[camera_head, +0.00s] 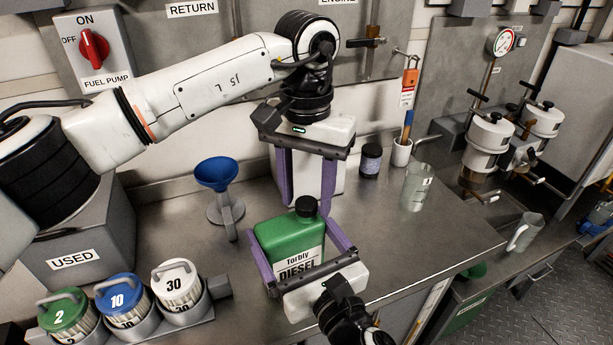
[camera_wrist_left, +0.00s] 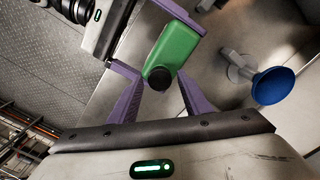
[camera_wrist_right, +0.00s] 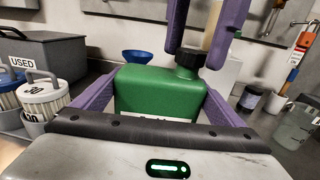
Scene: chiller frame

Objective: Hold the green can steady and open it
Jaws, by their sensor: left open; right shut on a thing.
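The green can (camera_head: 283,240) stands upright on the steel bench, with a "Torbly DIESEL" label on its front and a black cap (camera_head: 306,206) on top. My right gripper (camera_head: 302,250) is shut on the can's body, one purple finger at each side. It also shows in the right wrist view (camera_wrist_right: 158,95). My left gripper (camera_head: 305,198) is open and points down above the can, its purple fingers on either side of the cap with gaps. In the left wrist view the cap (camera_wrist_left: 159,79) lies between its fingertips. The can's lower part is hidden by my right gripper.
A blue funnel (camera_head: 216,173) on a grey stand is left of the can. Lidded filter canisters (camera_head: 180,285) stand at front left. A dark jar (camera_head: 371,160), a clear beaker (camera_head: 416,187) and a white cup (camera_head: 401,152) stand behind right.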

